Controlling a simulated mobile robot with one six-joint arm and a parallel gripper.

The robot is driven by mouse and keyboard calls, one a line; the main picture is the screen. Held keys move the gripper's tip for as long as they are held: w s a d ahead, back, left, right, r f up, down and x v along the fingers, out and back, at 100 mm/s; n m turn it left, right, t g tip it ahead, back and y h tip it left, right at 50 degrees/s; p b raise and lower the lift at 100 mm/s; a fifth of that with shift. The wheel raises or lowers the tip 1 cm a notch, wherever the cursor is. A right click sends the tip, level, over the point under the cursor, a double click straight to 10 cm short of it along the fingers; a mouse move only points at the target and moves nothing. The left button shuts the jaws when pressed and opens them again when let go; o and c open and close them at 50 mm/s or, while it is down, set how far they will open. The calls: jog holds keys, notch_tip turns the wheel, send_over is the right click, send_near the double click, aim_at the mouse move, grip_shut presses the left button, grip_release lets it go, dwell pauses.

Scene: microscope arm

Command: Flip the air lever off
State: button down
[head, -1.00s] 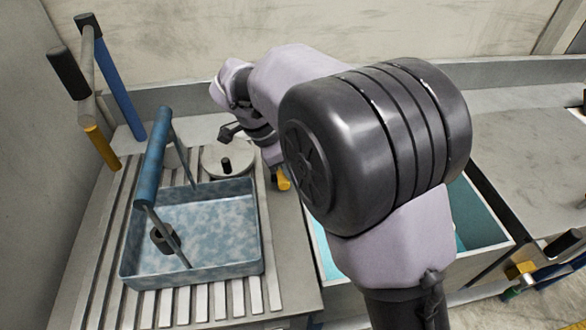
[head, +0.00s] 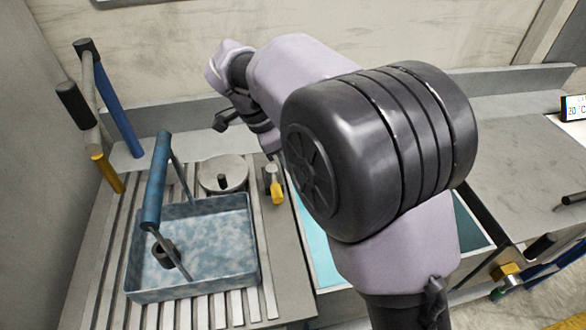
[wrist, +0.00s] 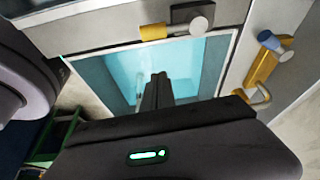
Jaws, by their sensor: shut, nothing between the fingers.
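Which part is the air lever is not certain from the frames. A grey-and-yellow lever (head: 275,186) is on the counter beside the basin, and a similar one (wrist: 170,29) is at the basin rim in the wrist view. A yellow fitting with a blue-tipped knob (wrist: 268,62) is to the right in the wrist view. My gripper (wrist: 158,80) is shut and empty, its dark fingers seen against the turquoise basin (wrist: 205,62) and apart from both yellow parts. My arm hides the gripper in the head view.
A blue tray with a handle (head: 250,230) sits on the slatted rack at left, near a round lid (head: 223,172). Two tall handled levers (head: 120,110) stand at the back left. Yellow, green and blue fittings (head: 505,272) are at lower right. The right counter (head: 490,140) is mostly clear.

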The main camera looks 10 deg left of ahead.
jog(key=shift+p+v, duration=0.3)
jog(key=shift+v, duration=0.95)
